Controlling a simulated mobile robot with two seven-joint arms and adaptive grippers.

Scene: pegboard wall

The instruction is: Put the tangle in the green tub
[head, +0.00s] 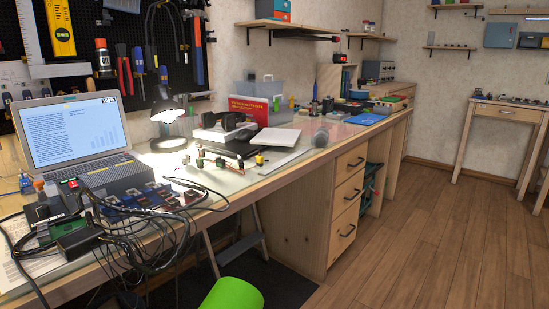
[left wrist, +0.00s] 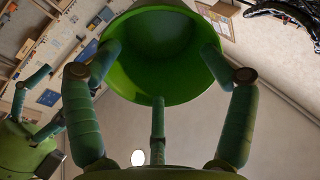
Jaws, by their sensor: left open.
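The tangle is a heap of black cables (head: 140,235) on the near left of the workbench, spilling over its front edge. Black cable loops (left wrist: 285,12) also show at the top right of the left wrist view. The bright green tub (head: 232,294) is cut off at the bottom of the head view. In the left wrist view, the open mouth of the tub (left wrist: 160,88) faces the camera. My left gripper (left wrist: 160,58) is open, its fingers spread at either side of the tub; I cannot tell whether they touch it. My right gripper (left wrist: 45,105) looks open and empty at the left.
A laptop (head: 75,135), a lit desk lamp (head: 168,125) and small electronic boards (head: 150,197) crowd the cables. A red box (head: 250,110) and other clutter stand farther back. The wooden floor (head: 420,240) at the right is clear.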

